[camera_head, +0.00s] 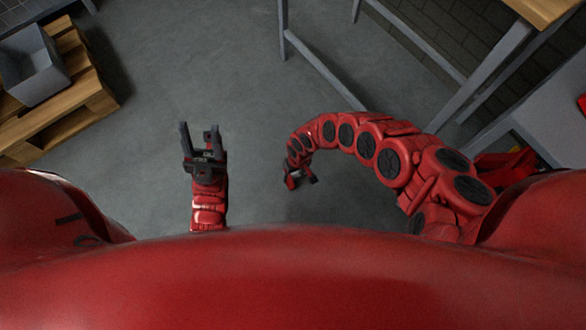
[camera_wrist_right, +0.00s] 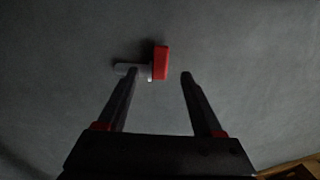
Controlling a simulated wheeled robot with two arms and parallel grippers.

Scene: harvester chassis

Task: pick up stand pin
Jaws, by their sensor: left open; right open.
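The stand pin (camera_wrist_right: 161,63) shows in the right wrist view as a red block with a short grey pin reaching left from it. It lies on the dark grey floor, ahead of my right gripper (camera_wrist_right: 159,76). The red block appears between the lines of the two fingers, and the grey part is close to the left fingertip in the picture. The fingers are apart with nothing between them. In the head view my right gripper (camera_head: 299,181) points down, and I cannot make out the pin there. My left gripper (camera_head: 198,132) is open and empty, further left.
A wooden pallet (camera_head: 75,95) with a grey bin (camera_head: 32,65) stands at the upper left. Grey metal table legs (camera_head: 325,70) and a wooden-topped table (camera_head: 545,10) are at the upper right. The floor (camera_head: 210,60) between them is clear.

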